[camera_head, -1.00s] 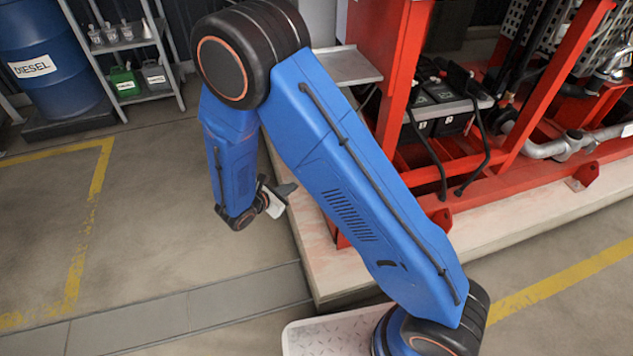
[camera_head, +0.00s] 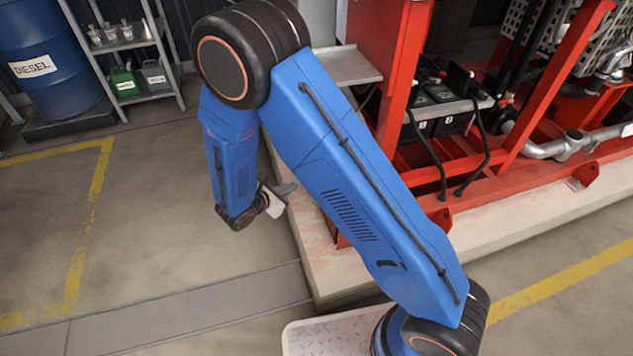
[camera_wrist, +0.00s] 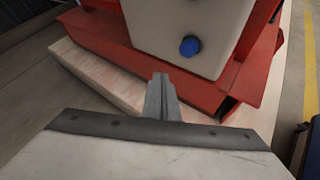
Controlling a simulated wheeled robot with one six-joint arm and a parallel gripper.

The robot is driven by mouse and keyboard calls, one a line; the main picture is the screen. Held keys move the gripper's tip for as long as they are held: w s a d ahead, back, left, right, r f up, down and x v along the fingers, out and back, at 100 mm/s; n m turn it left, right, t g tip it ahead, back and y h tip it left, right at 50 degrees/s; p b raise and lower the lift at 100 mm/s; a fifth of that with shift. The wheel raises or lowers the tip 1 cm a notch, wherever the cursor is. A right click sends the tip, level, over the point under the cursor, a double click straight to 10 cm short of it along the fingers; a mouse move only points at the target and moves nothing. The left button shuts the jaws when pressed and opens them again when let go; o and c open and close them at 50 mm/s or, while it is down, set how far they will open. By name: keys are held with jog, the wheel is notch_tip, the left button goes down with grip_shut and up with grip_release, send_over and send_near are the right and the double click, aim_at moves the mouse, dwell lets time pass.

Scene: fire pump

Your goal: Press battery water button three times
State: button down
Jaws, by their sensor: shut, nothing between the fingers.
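My gripper (camera_wrist: 160,92) shows in the wrist view with its two fingers together and nothing between them. It points toward a red base frame below a white box-like body. A round blue button or cap (camera_wrist: 190,46) sits on the lower front of the white body (camera_wrist: 165,25), up and right of the fingertips and apart from them. No label on it is readable, so I cannot tell whether it is the battery water button. In the head view my gripper (camera_head: 287,189) is small, beside the plinth's left edge. The blue part is not seen there.
The red frame (camera_head: 385,130) stands on a pale plinth (camera_head: 525,212). Black batteries (camera_head: 440,118) with cables sit in it. A grey side shelf (camera_head: 348,68) juts out above my gripper. A blue diesel drum (camera_head: 55,60) is far left. Floor left of the plinth is clear.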

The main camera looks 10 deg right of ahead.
jog(key=a+n, duration=0.1)
jog(key=n, duration=0.5)
jog(key=a+n, duration=0.1)
jog(key=n, duration=0.4)
jog(key=a+n, duration=0.1)
jog(key=n, duration=0.5)
jog(key=shift+s+a+f+n+t, duration=0.1)
jog(key=shift+s+a+n+t, duration=0.2)
jog(key=shift+a+t, duration=0.1)
jog(key=shift+d, duration=0.1)
jog(key=w+d, duration=0.1)
jog(key=d, duration=0.7)
jog(key=shift+d, duration=0.25)
jog(key=shift+w+d, duration=0.1)
jog(key=shift+d, duration=0.15)
dwell(1.6)
jog(key=shift+d, duration=0.2)
